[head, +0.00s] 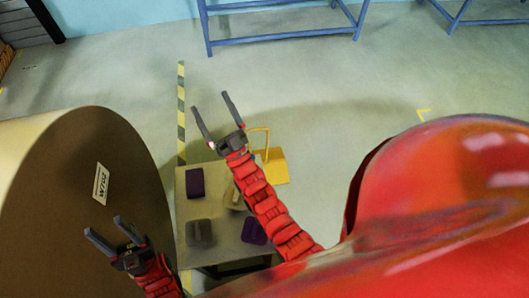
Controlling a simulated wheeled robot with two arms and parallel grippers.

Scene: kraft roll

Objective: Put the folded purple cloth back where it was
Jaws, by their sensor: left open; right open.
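Two dark purple folded pieces lie on a small table (222,255). One purple piece (195,182) is at its far left, and the other purple piece (254,231) is at its near right, beside my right arm. I cannot tell which is the folded purple cloth. My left gripper (103,226) is open and empty, in front of the large kraft roll and left of the table. My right gripper (211,103) is open and empty, reaching past the table's far edge. Its arm crosses over the table's right side.
A grey folded piece (199,233) and a beige piece (232,197), partly hidden by my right arm, also lie on the table. A large kraft roll (75,165) fills the left. A yellow object (276,168) stands behind the table. Blue frames (280,40) stand far back.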

